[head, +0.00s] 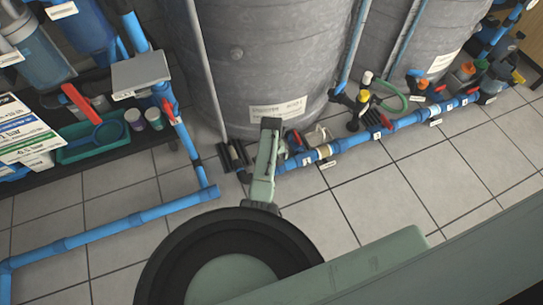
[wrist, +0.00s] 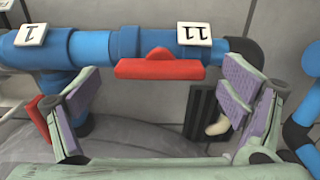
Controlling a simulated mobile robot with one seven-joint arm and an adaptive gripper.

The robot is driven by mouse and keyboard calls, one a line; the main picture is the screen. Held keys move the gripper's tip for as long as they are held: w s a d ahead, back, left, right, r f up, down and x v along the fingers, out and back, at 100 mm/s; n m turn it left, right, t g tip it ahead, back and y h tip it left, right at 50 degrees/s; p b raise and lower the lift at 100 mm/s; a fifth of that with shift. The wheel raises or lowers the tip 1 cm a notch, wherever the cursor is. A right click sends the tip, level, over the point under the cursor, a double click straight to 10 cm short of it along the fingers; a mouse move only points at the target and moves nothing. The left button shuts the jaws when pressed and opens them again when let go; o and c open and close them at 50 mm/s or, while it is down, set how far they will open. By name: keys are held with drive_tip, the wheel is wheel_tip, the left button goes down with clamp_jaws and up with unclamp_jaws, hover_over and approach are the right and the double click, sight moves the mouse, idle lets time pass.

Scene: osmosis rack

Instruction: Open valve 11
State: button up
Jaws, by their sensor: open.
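Valve 11 is on a blue pipe in the wrist view, marked by a white tag (wrist: 193,33) whose number appears upside down. Its red handle (wrist: 160,67) lies lengthwise along the pipe, just below it in the picture. My gripper (wrist: 163,82) is open, with one purple-padded finger to the left of the handle and one to the right. There are visible gaps between both fingers and the ends of the handle. In the head view my arm reaches toward the pipe at the tank's foot and hides part of it.
Another white tag (wrist: 31,32) and a second red handle (wrist: 40,120) are at the left in the wrist view. A black fitting (wrist: 200,112) is below the pipe. In the head view grey tanks (head: 262,60) stand behind the pipe, and tiled floor (head: 400,190) lies free in front.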

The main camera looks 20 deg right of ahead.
wheel_tip(320, 180, up, 12)
drive_tip(key=shift+f, duration=0.2)
idle(0.6)
